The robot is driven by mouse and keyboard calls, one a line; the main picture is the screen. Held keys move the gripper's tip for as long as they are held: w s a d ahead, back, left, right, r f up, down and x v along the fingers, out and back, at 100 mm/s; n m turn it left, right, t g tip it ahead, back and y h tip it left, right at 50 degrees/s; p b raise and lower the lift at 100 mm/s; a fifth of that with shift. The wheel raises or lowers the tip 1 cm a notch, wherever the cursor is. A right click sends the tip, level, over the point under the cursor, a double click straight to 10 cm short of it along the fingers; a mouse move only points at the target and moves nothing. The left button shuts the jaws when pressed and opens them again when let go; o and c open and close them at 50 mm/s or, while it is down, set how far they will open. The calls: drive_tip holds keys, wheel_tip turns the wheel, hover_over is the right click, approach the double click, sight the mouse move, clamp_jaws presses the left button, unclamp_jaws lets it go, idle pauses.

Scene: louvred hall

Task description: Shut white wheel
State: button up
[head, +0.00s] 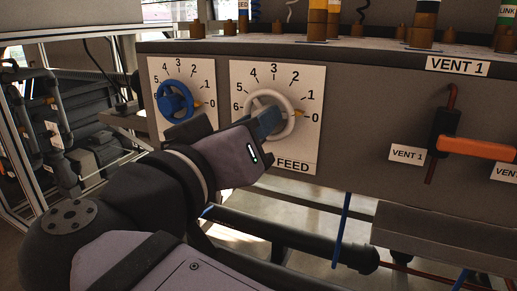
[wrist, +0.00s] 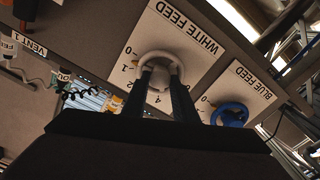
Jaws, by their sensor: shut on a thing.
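The white wheel (head: 289,126) is on a white dial plate (head: 308,146) on the dark panel, with numbers from 0 to 6 and FEED visible. A small orange mark at the wheel's right side is near the 0. In the wrist view the white wheel (wrist: 158,57) is at the upper middle, on the plate reading WHITE FEED (wrist: 192,38). My gripper (head: 267,122) is at the wheel, its two fingers (wrist: 160,73) shut on the rim. The gripper hides part of the wheel and the plate's lower left.
A blue wheel (head: 174,101) on its own dial is just left, close to my arm. An orange lever (head: 478,149) at VENT 1 juts out on the right. Bottles (head: 317,20) and brown fittings stand on top of the panel. Pipes (head: 290,239) run below.

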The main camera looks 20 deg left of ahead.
drive_tip(key=shift+m+b, duration=1)
drive_tip(key=shift+r, duration=0.1)
drive_tip(key=o, duration=1)
drive_tip(key=shift+o, duration=0.2)
drive_tip(key=s+p, duration=0.2)
drive_tip(key=s, duration=0.5)
drive_tip(key=shift+s+p, duration=0.15)
drive_tip(key=shift+p, duration=0.2)
